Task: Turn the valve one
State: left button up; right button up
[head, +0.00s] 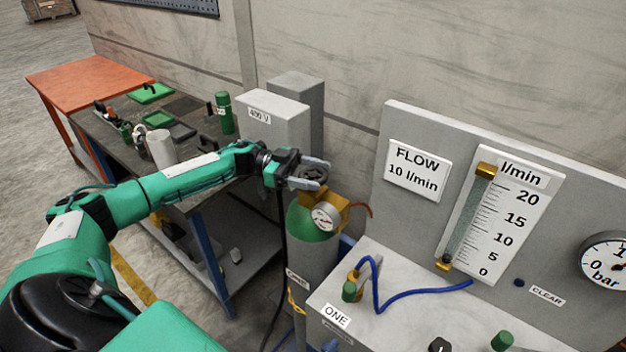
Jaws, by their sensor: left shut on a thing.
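A grey gas cylinder (312,262) with a green shoulder stands in the middle. Its dark round valve handwheel (314,174) is on top, above a brass regulator with a round gauge (326,217). My left gripper (312,173) reaches in from the left and is shut on the handwheel, with its fingers at the wheel's rim. The small label on the cylinder (298,279) is hard to read. A label ONE (336,315) is on the white bench, near a brass and green fitting (352,287). My right gripper is not in view.
A grey panel (400,120) at right carries a FLOW 10 l/min sign (417,170), a flow tube with scale (500,215) and a bar gauge (606,262). A blue hose (420,294) lies on the bench. Grey 400 V cabinets (274,117) stand behind the cylinder.

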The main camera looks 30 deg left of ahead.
pick_arm(q)
jog(key=m+g+b, duration=0.1)
jog(key=g, duration=0.1)
jog(key=m+g, duration=0.1)
jog(key=g, duration=0.1)
jog(key=shift+w+m+h+b, duration=0.1)
jog(key=shift+m+h+b, duration=0.2)
jog(key=shift+m+b, duration=0.1)
jog(key=shift+m+g+b, duration=0.3)
jog(key=shift+m+g, duration=0.2)
jog(key=shift+g, duration=0.4)
jog(key=o, duration=1)
jog(key=shift+a+f+b, duration=0.1)
jog(key=shift+a+b, duration=0.25)
jog(key=shift+a, duration=0.05)
jog(key=w+a+b, duration=0.1)
jog(key=a+b, duration=0.3)
jog(key=a, duration=0.9)
